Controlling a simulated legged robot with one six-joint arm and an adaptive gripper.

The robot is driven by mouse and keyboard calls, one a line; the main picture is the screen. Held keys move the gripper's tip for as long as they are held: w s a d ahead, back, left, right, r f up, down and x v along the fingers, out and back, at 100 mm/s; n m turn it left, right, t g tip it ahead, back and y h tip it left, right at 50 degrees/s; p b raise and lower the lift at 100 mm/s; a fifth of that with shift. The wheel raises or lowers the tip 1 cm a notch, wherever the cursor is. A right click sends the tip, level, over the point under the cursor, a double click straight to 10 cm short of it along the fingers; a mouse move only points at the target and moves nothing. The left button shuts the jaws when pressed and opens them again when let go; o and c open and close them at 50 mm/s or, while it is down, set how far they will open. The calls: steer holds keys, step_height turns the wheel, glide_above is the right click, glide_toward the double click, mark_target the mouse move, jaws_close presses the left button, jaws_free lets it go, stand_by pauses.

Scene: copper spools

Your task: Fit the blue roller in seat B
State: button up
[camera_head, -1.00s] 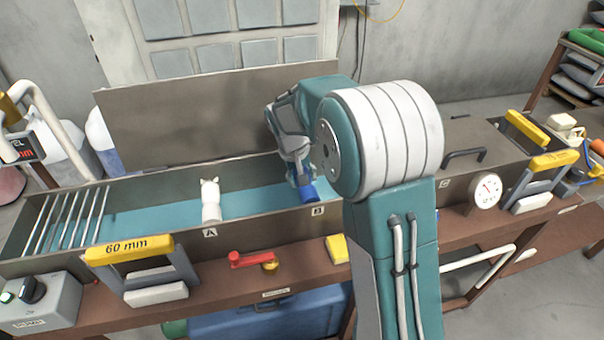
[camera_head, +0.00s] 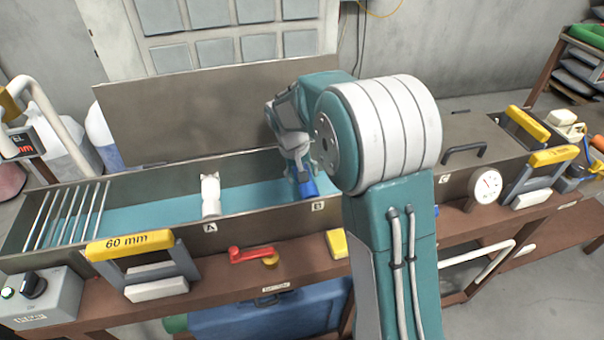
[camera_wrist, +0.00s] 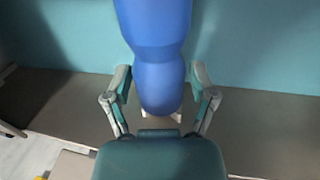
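The blue roller (camera_wrist: 160,75) fills the middle of the wrist view, with its waist between the two fingers. My gripper (camera_wrist: 160,78) is closed around it, with a fingertip close against each side. Small white pieces (camera_wrist: 177,117) show beside its lower end; I cannot tell whether it rests on them. In the head view the roller (camera_head: 307,187) is low in the trough at label B (camera_head: 318,206), beneath my gripper (camera_head: 302,170). Seat B itself is hidden by the gripper and roller.
The long grey trough (camera_head: 262,216) has a teal floor and a raised lid (camera_head: 220,115) behind. A rack of rods (camera_head: 68,215) fills its left end. A yellow-topped 60 mm gauge (camera_head: 140,245) and a red handle (camera_head: 250,254) are in front.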

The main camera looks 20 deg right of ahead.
stand_by(0.4)
step_height(320, 180, up, 12)
steer(key=a, duration=0.2)
steer(key=shift+a+f, duration=0.15)
steer(key=shift+a, duration=0.05)
stand_by(0.4)
